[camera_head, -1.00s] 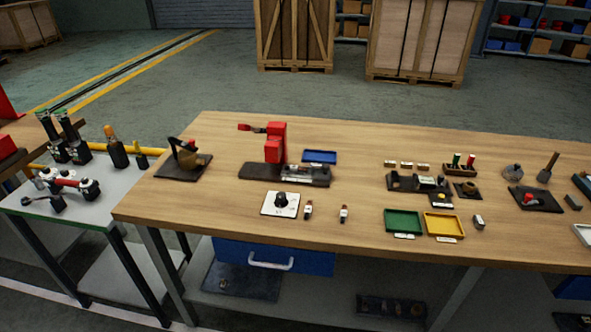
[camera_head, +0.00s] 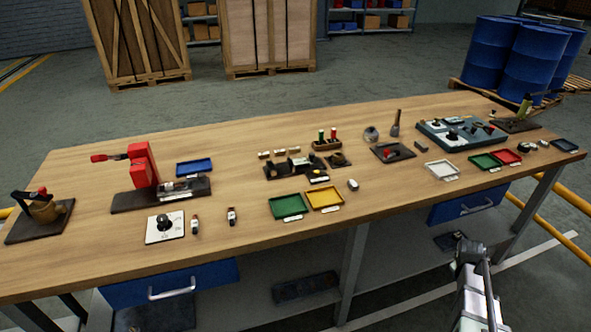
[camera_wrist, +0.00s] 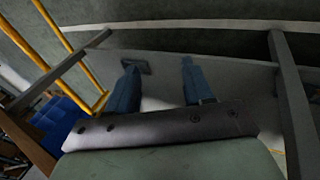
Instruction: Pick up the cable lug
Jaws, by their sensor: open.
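I cannot tell for sure which item is the cable lug. Small candidates on the workbench (camera_head: 240,165) include two small dark and light pieces, the left piece (camera_head: 195,225) and the right piece (camera_head: 231,216), and a small grey piece (camera_head: 353,185) right of the yellow tray. My gripper (camera_wrist: 159,86) is open and empty in the wrist view, its two blue fingers apart, facing the bench's underside and legs. Part of my arm (camera_head: 474,285) shows at the lower right of the head view, in front of the bench and well away from these pieces.
Green tray (camera_head: 274,209) and yellow tray (camera_head: 308,199) stand near the front edge. A red press (camera_head: 144,165), a blue tray (camera_head: 195,164) and a white dial plate (camera_head: 153,235) stand left. A grey panel (camera_head: 440,138) stands right. Bare wood lies along the back.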

